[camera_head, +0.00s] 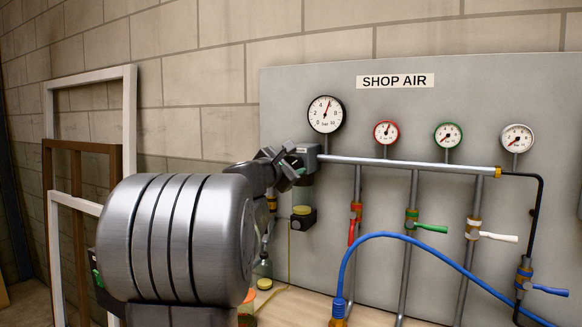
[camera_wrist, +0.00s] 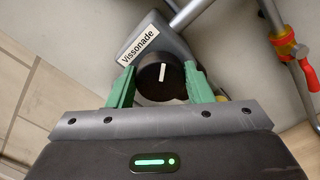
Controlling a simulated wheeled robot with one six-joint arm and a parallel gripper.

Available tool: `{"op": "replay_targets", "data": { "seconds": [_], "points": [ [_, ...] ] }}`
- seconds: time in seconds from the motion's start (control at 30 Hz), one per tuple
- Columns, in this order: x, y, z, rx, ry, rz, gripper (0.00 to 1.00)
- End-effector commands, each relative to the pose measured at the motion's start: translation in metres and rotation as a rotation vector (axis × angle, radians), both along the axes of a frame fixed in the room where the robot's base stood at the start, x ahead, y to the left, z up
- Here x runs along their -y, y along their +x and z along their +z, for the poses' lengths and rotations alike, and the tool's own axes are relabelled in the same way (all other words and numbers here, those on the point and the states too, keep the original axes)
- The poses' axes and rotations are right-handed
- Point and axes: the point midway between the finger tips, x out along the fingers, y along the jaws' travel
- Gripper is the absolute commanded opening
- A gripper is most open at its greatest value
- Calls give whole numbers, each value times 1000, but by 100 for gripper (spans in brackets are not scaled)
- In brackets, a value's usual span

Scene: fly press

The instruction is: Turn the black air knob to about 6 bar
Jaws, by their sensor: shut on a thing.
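The black air knob (camera_wrist: 155,84) sits on the front of a grey regulator labelled "Vissonade" (camera_wrist: 150,42). Its white mark points nearly straight up in the wrist view. My gripper (camera_wrist: 159,86) has its green fingers on either side of the knob, shut on it. In the head view my gripper is at the regulator (camera_head: 306,154), at the left end of the grey pipe; my arm hides the knob there. The large white bar gauge (camera_head: 326,115) stands above the regulator. Its needle points just right of straight up, apparently between 4 and 6.
Three smaller gauges, red (camera_head: 387,133), green (camera_head: 448,135) and grey (camera_head: 517,138), stand over valved drop pipes on the panel (camera_head: 480,85). A blue hose (camera_head: 425,242) arches in front. Frames (camera_head: 92,77) lean on the wall at left.

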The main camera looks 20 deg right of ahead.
Motion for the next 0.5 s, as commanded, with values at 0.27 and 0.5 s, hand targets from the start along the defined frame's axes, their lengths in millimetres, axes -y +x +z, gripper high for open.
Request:
{"op": "replay_targets", "data": {
  "seconds": [0.27,0.5],
  "points": [
    [0,0,-1,-2,0,0,68],
    [-1,-1,0,-1,-1,0,68]
  ]
}}
